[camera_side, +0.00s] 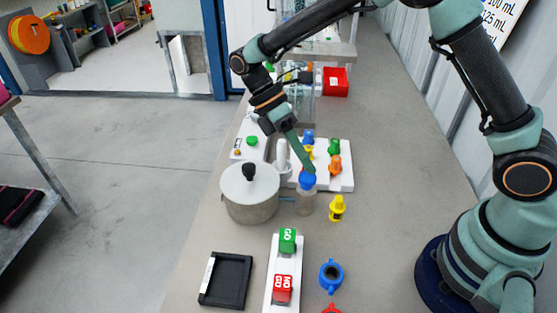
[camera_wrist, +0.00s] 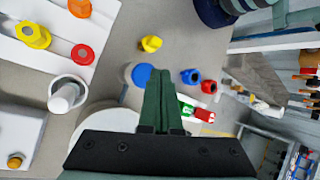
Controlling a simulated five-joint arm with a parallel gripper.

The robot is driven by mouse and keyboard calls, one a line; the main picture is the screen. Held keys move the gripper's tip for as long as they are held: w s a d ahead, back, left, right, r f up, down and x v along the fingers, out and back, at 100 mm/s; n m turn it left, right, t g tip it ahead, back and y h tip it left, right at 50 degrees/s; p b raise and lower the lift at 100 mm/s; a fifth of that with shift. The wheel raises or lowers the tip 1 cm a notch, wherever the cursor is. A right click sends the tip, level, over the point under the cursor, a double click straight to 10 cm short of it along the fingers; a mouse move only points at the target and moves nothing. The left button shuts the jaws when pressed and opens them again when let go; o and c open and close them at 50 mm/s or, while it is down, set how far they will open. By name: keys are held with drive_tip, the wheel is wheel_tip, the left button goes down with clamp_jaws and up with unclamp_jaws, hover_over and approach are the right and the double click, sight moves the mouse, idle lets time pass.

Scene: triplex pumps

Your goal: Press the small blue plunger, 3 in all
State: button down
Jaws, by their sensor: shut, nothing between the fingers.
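A blue round plunger top (camera_side: 307,182) sits on a small clear bottle (camera_side: 306,204), upright on the bench just right of the pot. It also shows as a blue disc in the wrist view (camera_wrist: 139,75). My gripper (camera_side: 312,171) is shut and empty, slanting down from the upper left. Its tips are at the blue top in the side view; I cannot tell whether they touch it. In the wrist view the closed fingers (camera_wrist: 160,72) lie just right of the blue disc and hide part of its right edge. Another blue piece (camera_side: 308,136) stands at the white tray.
A lidded pot (camera_side: 249,193) stands close left of the bottle. The white tray (camera_side: 346,184) with coloured pieces is behind it. A yellow piece (camera_side: 337,209) is to the right. Green and red blocks (camera_side: 288,240) and a blue ring (camera_side: 331,275) are in front.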

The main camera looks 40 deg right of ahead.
sight(304, 176)
drive_tip(key=shift+f, duration=0.15)
drive_tip(key=shift+d+f, duration=0.1)
drive_tip(key=shift+f, duration=0.2)
drive_tip(key=shift+f, duration=0.95)
idle(1.4)
drive_tip(key=shift+r, duration=1.4)
drive_tip(key=shift+r, duration=0.1)
drive_tip(key=shift+r, duration=2.4)
drive_tip(key=shift+r, duration=0.1)
idle(0.4)
drive_tip(key=shift+r, duration=1.8)
